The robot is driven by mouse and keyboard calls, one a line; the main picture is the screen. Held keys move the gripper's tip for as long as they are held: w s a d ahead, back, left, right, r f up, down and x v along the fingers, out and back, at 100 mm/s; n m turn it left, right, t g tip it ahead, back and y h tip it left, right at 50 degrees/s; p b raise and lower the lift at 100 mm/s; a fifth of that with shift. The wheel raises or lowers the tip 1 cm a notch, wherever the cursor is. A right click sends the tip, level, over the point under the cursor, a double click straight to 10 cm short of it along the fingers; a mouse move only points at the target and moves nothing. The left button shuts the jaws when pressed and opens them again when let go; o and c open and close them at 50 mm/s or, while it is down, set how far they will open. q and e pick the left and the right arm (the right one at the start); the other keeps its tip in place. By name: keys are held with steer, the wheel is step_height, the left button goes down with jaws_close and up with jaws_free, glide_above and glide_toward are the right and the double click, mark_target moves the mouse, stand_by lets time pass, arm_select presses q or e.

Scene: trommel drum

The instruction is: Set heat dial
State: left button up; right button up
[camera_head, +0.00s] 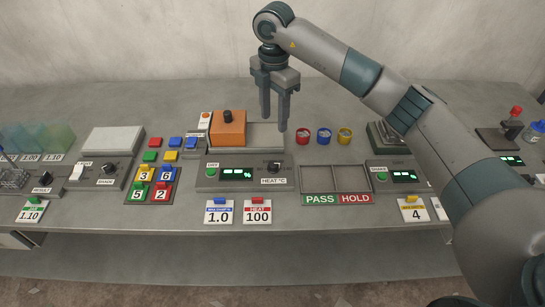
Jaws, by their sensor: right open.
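The heat dial (274,167) is a small black knob on the front panel of a grey console (207,180), above the label HEAT °C. Left of it on the panel are a green DRY button (212,172) and a lit green display (236,174). My left gripper is not in view.
An orange block with a black knob (228,129) sits on the console just left of my right gripper. Small coloured cups (324,136) and a PASS/HOLD tray (318,180) stand to the right. Numbered tiles (152,185) lie left.

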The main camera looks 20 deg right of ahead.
steer(key=p, duration=0.5)
glide_toward(273, 163)
step_height(273, 163, down, 7)
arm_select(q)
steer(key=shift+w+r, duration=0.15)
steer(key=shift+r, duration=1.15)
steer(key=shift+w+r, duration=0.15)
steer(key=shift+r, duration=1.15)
arm_select(e)
steer(key=shift+f, duration=0.7)
steer(key=c, duration=1.1)
